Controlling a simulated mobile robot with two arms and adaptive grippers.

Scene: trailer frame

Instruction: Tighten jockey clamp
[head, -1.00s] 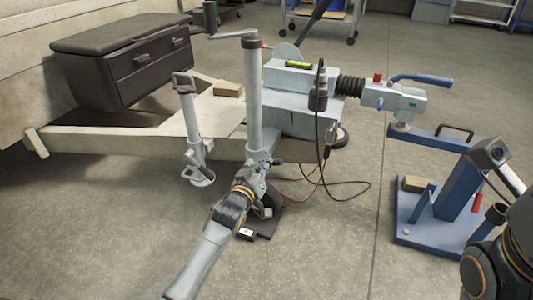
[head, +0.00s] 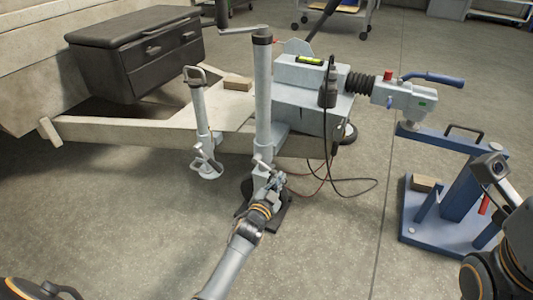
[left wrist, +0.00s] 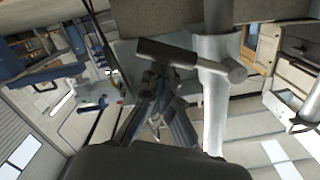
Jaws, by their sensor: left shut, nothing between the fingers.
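The jockey wheel's grey upright tube (head: 263,100) stands at the trailer frame, with a crank on top. The clamp handle, a T-shaped bar with a dark grip (left wrist: 165,52), crosses in front of the tube in the left wrist view, where the tube also shows (left wrist: 214,110). My left gripper (head: 274,182) is low beside the tube, near the clamp; it also shows in the left wrist view (left wrist: 158,85). Its fingers are shut and empty, just below the handle in that view. I cannot tell whether they touch it. My right arm is at the right edge, its fingertips out of view.
The pale trailer frame (head: 110,135) carries a black drawer box (head: 135,55). A prop stand (head: 203,125) is left of the tube. The coupling (head: 405,97) sits over a blue stand (head: 465,185) at right. Cables hang behind my left gripper.

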